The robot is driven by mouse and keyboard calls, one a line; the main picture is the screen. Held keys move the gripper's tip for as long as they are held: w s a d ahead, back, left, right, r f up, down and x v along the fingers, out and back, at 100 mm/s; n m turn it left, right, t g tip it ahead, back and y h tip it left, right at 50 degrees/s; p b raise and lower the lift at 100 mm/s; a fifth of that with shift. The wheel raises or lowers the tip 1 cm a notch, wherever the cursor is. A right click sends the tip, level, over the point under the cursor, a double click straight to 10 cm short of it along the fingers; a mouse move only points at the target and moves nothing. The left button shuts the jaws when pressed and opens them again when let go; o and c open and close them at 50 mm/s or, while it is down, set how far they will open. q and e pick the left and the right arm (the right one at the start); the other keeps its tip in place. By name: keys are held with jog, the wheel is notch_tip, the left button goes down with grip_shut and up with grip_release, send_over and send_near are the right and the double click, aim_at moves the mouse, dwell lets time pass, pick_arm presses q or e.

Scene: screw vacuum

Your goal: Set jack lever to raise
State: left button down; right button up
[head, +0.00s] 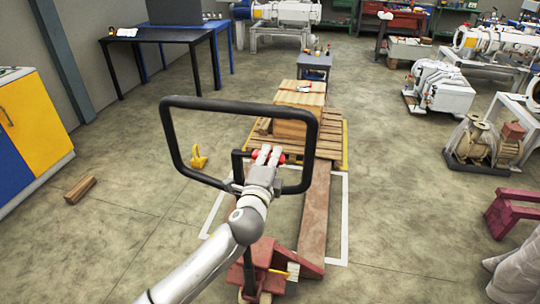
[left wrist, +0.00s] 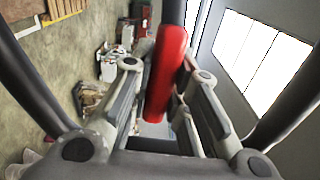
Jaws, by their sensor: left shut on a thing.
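The red jack lever (left wrist: 168,72) hangs between the two fingers of my left gripper (left wrist: 150,100) in the left wrist view. In the head view my left gripper (head: 266,160) is at the lever inside the black handle loop (head: 240,104) and is shut on it. Only a small red part of the lever (head: 281,155) shows there beside the fingers. The red pallet jack (head: 262,256) stands below, under my arm, with its forks running forward to the wooden pallet (head: 331,140). My right gripper is not in view.
A wooden crate (head: 298,112) sits on the pallet. A small yellow object (head: 198,157) and a wood block (head: 80,190) lie on the floor at left. Pumps (head: 480,148) and a dark red stand (head: 512,212) are at right. The floor beside the jack is open.

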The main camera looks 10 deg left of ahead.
pick_arm(q)
notch_tip(320, 180, down, 3)
jog(key=m, duration=0.3)
jog(key=shift+r, duration=0.2)
jog(key=c, duration=1.4)
grip_release()
jog(key=shift+o, duration=0.2)
jog(key=s, duration=1.2)
